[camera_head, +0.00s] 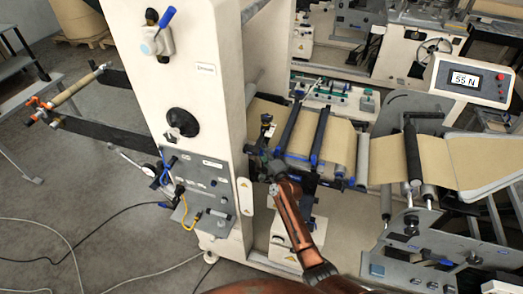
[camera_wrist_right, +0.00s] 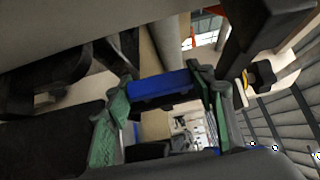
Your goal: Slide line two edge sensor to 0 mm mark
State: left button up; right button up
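In the head view, a brown paper web (camera_head: 335,138) runs through a guide frame with dark rollers and blue parts (camera_head: 318,145). My right arm comes up from the bottom, and its gripper (camera_head: 266,168) is at the left end of this frame, close to the white machine column. In the right wrist view, my right gripper's two green-padded fingers (camera_wrist_right: 162,92) stand apart with a blue block (camera_wrist_right: 158,85) across the gap between their tips. Whether they press on it is unclear. I cannot make out the edge sensor's scale or its 0 mm mark. My left gripper is out of view.
The white column (camera_head: 193,75) carries a grey panel (camera_head: 203,185) with cables, left of my right gripper. A display reading 55 N (camera_head: 465,80) stands at the right. Another machine with green parts (camera_head: 335,95) is behind. Cables lie on the open floor at left.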

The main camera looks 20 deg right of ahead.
jog(key=c, duration=1.1)
jog(key=shift+o, duration=0.2)
jog(key=shift+s+a+p, duration=0.6)
jog(key=shift+s, duration=0.3)
jog(key=o, duration=1.4)
jog(key=shift+w, duration=0.1)
jog(key=shift+o, duration=0.2)
jog(key=s+d, duration=0.2)
jog(key=s, duration=1)
jog(key=shift+d, duration=0.2)
jog(key=shift+w, duration=0.1)
jog(key=shift+c, duration=0.4)
